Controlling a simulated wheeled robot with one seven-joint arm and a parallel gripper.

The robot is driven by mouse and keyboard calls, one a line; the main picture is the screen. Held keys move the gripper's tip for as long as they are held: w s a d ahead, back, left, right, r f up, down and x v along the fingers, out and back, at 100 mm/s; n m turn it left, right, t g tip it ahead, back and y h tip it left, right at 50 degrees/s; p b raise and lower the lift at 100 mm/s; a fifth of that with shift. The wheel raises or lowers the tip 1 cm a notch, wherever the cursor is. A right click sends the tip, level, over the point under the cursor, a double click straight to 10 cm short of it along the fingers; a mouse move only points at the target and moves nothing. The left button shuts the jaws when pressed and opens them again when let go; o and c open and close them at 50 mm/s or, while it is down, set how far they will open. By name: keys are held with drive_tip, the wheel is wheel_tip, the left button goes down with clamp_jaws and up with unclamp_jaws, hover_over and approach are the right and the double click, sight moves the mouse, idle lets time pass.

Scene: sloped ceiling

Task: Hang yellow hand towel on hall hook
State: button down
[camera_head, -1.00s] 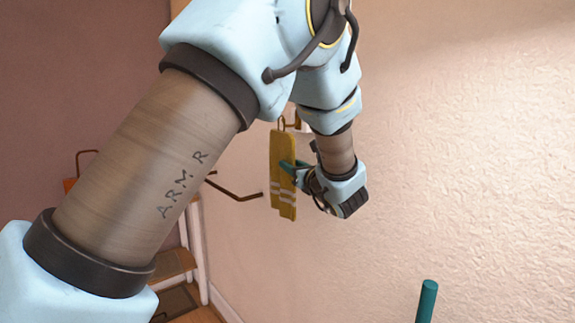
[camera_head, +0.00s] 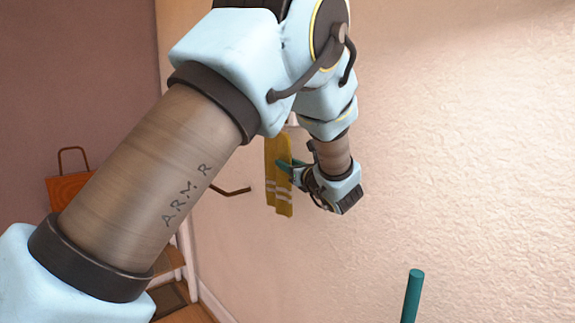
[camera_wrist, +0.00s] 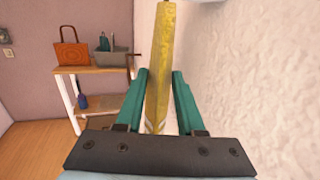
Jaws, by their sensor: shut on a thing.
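The yellow hand towel (camera_head: 279,178) hangs long and flat, with white stripes near its lower end. It also shows edge-on in the wrist view (camera_wrist: 163,50). My gripper (camera_head: 287,166) is shut on it at about mid-height, with a teal finger on each side in the wrist view (camera_wrist: 160,78). A dark bent rod (camera_head: 234,191), perhaps the hall hook, ends just left of the towel with a small gap in the picture. I cannot tell its depth or where it is fixed.
The textured pale wall (camera_head: 460,150) stands close on the right. A wooden shelf (camera_wrist: 92,68) at the left holds an orange bag (camera_wrist: 72,52) and a grey bin (camera_wrist: 112,58). A teal rod (camera_head: 412,296) stands at the lower front. Open floor (camera_wrist: 35,145) lies left.

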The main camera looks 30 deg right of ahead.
idle(0.4)
drive_tip(key=shift+c, duration=2.2)
unclamp_jaws()
drive_tip(key=s+b, duration=0.4)
drive_tip(key=s, duration=0.7)
drive_tip(key=w+a+f+n+g+y, duration=0.2)
drive_tip(key=w+a+f+n+g, duration=0.15)
drive_tip(key=a, duration=0.65)
drive_tip(key=w+a+f+n+g+y, duration=0.25)
drive_tip(key=a+f+n, duration=0.25)
drive_tip(key=a, duration=0.5)
drive_tip(key=w+a+f+n+g+y, duration=0.25)
drive_tip(key=a+f+n+g, duration=0.2)
drive_tip(key=a, duration=0.55)
drive_tip(key=s+a+f+n+g+h, duration=0.3)
drive_tip(key=s+a+n, duration=0.2)
drive_tip(key=a+n, duration=0.3)
drive_tip(key=s+a+f+n+g+h, duration=0.3)
drive_tip(key=s+a+n, duration=0.2)
drive_tip(key=a+n, duration=0.4)
drive_tip(key=shift+a+f+n, duration=0.15)
drive_tip(key=shift+a+n, duration=0.1)
drive_tip(key=shift+n, duration=2.65)
